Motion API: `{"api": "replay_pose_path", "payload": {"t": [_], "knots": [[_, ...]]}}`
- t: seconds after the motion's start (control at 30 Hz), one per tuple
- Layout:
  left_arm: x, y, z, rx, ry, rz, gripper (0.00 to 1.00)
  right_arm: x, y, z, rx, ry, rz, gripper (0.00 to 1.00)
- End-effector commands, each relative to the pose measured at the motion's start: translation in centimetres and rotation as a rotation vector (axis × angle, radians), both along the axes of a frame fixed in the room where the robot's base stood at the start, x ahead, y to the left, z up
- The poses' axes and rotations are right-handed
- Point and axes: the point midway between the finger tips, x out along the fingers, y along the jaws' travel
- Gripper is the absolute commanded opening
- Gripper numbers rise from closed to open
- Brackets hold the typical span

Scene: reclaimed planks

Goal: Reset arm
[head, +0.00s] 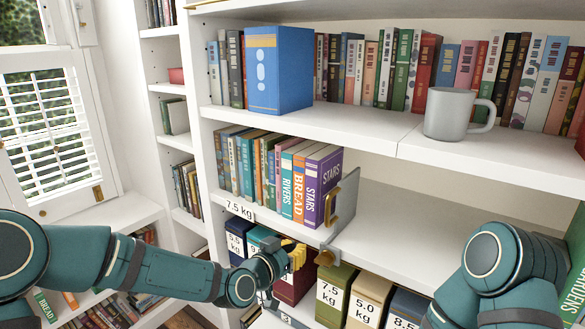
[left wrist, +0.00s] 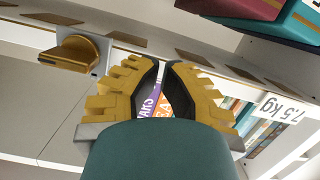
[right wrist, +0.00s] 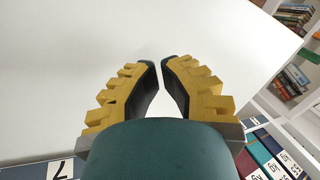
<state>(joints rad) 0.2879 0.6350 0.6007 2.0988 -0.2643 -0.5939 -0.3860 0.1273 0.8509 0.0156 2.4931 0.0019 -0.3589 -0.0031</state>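My left gripper (head: 294,257) is in front of the middle shelf's edge, just left of the brass knob (head: 325,257) of a grey metal bookend (head: 345,200). In the left wrist view its two yellow fingers (left wrist: 161,65) stand apart with nothing held; purple and orange book spines show between them. The knob (left wrist: 75,52) is beside the fingers, apart from them. My right arm (head: 500,270) is at the lower right of the head view, its gripper hidden. In the right wrist view the right fingers (right wrist: 161,65) are apart and empty against a plain white surface.
A row of books (head: 285,180) leans against the bookend, with bare shelf (head: 420,215) to its right. Weight-labelled volumes (head: 365,300) stand below. A blue box (head: 278,70) and grey mug (head: 450,113) are on the upper shelf. A shuttered window (head: 50,120) is left.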

Motion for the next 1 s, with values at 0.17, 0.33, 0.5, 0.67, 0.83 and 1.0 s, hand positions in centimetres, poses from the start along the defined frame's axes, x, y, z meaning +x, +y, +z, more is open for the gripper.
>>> {"api": "replay_pose_path", "payload": {"t": [0.17,0.33,0.5,0.67,0.83,1.0], "knots": [[-5.0,1.8,-11.8,0.02,0.353,0.034,0.0,0.0,0.0,0.0,0.0,0.0,0.0,0.0],[-11.8,4.6,-21.0,0.045,0.687,0.108,0.0,0.0,0.0,0.0,0.0,0.0,0.0,0.0],[-19.4,7.8,-27.4,0.077,0.986,0.213,0.0,0.0,0.0,0.0,0.0,0.0,0.0,0.0],[-24.4,10.0,-30.1,0.1,1.161,0.297,0.0,0.0,0.0,0.0,0.0,0.0,0.0,0.0],[-26.2,10.8,-30.8,0.108,1.222,0.33,0.0,0.0,0.0,0.0,0.0,0.0,0.0,0.0],[-26.2,10.8,-30.8,0.108,1.223,0.331,0.0,0.0,0.0,0.0,0.0,0.0,0.0,0.0]]}}
